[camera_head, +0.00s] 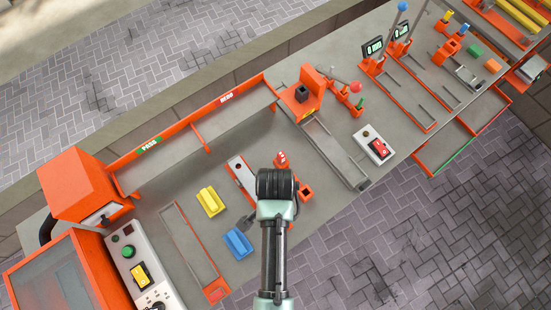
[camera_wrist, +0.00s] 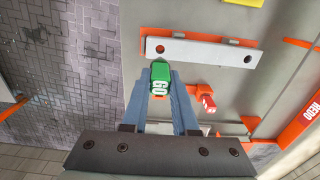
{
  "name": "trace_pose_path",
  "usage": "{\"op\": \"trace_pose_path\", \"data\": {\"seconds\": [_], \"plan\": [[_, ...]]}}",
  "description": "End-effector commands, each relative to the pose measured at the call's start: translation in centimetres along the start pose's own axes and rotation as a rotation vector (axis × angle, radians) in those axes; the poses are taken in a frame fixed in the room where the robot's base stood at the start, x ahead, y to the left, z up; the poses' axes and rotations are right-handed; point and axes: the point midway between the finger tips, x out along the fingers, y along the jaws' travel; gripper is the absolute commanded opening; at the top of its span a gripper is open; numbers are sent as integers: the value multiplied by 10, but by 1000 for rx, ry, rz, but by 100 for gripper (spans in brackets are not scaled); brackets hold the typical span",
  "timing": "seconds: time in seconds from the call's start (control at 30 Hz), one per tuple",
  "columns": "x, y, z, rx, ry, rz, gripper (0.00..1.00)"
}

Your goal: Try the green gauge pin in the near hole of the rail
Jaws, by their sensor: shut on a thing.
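My gripper (camera_wrist: 161,88) is shut on the green gauge pin (camera_wrist: 160,74), whose head is marked GO, in the wrist view. The light grey rail (camera_wrist: 205,52) lies across the upper middle there in an orange fixture, with one hole near each end. The near hole (camera_wrist: 161,48) is open and empty, just beyond the pin's head. The pin's lower end is hidden, and its height over the bench is unclear. In the head view the rail (camera_head: 238,167) is partly hidden by my wrist, and the pin cannot be made out.
A red gauge pin (camera_wrist: 207,101) stands in an orange holder close to the right finger. Yellow (camera_head: 210,201) and blue (camera_head: 238,243) blocks lie left of my arm. A small box with a red switch (camera_head: 379,148) sits to the right.

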Motion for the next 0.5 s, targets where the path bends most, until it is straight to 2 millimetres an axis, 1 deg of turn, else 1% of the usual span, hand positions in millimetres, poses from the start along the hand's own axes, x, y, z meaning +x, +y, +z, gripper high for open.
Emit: {"op": "trace_pose_path", "data": {"seconds": [0.03,0.5], "plan": [[5,0,0,0,0,0,0],[42,0,0,0,1,-1,0]]}}
